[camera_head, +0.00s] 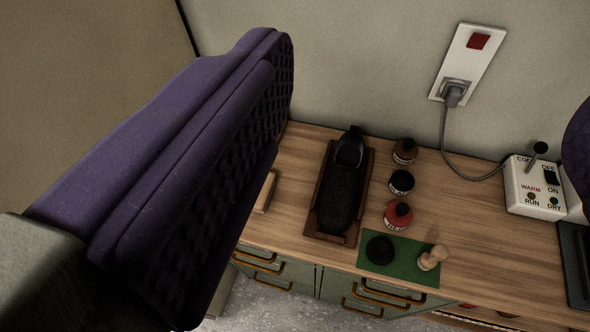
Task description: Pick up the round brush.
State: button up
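A dark round object (380,250) sits on a green mat (405,275) at the front of the wooden bench. Beside it on the mat's right is a pale wooden piece with a knobbed handle (432,258). Either could be the round brush; I cannot tell which. My gripper (425,110) is open, with one big purple ridged finger filling the left and the edge of the other at the right border. Nothing shows between the fingers, and the mat is apart from them, beyond and below. The left finger hides the bench's left part.
A black shoe (341,190) rests on a brown board (362,200). Brown (405,152), black (401,183) and red (397,216) round pots stand beside it. A white switch box (536,187) is right, its cable reaching a wall socket (455,90). Bare bench top lies between.

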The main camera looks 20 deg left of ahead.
aim_at(429, 260)
jog(key=z, duration=0.6)
jog(key=i+j+z, duration=0.1)
jog(key=i, duration=0.65)
